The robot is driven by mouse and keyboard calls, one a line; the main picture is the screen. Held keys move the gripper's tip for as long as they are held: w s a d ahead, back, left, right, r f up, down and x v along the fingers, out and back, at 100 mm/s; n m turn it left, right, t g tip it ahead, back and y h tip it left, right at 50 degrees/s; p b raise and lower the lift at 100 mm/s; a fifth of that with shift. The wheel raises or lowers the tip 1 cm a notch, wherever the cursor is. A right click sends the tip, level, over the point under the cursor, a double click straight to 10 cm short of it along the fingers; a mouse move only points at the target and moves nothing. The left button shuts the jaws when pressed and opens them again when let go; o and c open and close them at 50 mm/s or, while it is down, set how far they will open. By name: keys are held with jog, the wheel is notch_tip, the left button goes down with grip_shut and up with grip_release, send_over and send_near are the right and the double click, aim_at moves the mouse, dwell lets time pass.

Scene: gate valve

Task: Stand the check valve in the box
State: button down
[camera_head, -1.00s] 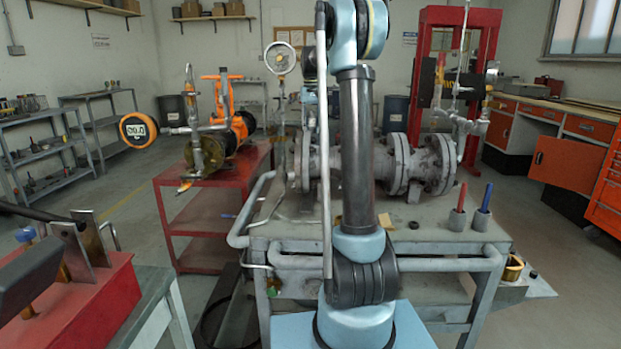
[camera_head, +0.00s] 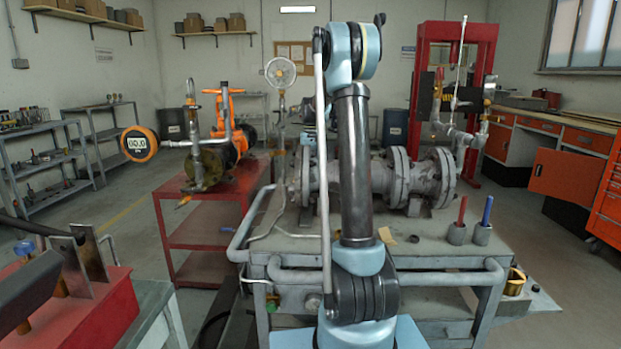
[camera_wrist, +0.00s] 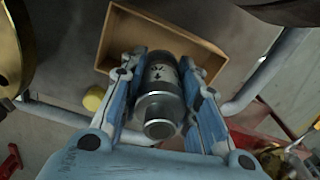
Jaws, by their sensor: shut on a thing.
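In the wrist view, the check valve (camera_wrist: 160,82) is a dark grey metal cylinder with a narrower, lighter end towards the camera and a pale label with an arrow. My gripper (camera_wrist: 160,68) is shut on its sides with blue-grey fingers. The box (camera_wrist: 120,38) is an open tan tray with low walls, just beyond the valve. The valve's far end overlaps the box in the picture; whether it touches the box floor cannot be told. In the head view, my arm hides the gripper, the valve and most or all of the box.
The grey bench (camera_head: 420,250) carries a large flanged pipe valve (camera_head: 405,178) and two small cups with a red marker (camera_head: 462,212) and a blue marker (camera_head: 487,212). A yellow round thing (camera_wrist: 94,98) lies beside the box. A brass-coloured part (camera_wrist: 12,50) is close at left.

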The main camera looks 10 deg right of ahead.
jog(key=shift+f, duration=1.55)
jog(key=c, duration=1.2)
grip_release()
jog(key=shift+a, duration=0.1)
notch_tip(320, 180, up, 12)
jog(key=shift+r, duration=0.1)
